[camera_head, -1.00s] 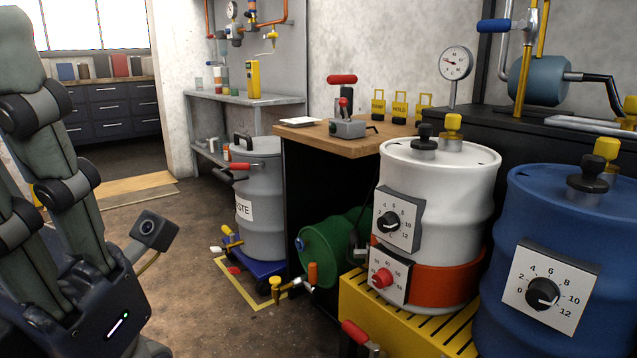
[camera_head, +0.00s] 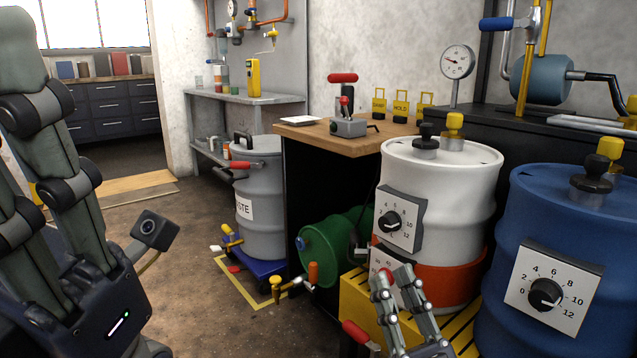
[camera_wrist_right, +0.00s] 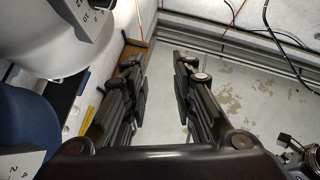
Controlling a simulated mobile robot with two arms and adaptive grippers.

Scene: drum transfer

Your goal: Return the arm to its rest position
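My right gripper (camera_head: 393,274) shows at the bottom of the head view, in front of the white drum (camera_head: 440,190). Its two fingers point up and stand apart. In the right wrist view the fingers (camera_wrist_right: 160,80) are also apart, with only bare floor and wall edge behind the gap; it holds nothing. It hides part of the white drum's lower box with the red knob, and part of the yellow grating.
The blue drum (camera_head: 550,230) stands at the right, close to my right gripper. A yellow grating platform (camera_head: 362,303) carries the white drum. A green drum (camera_head: 325,252) lies beside it. A grey waste drum (camera_head: 260,195) sits on a blue dolly. Floor (camera_head: 200,310) is open at left centre.

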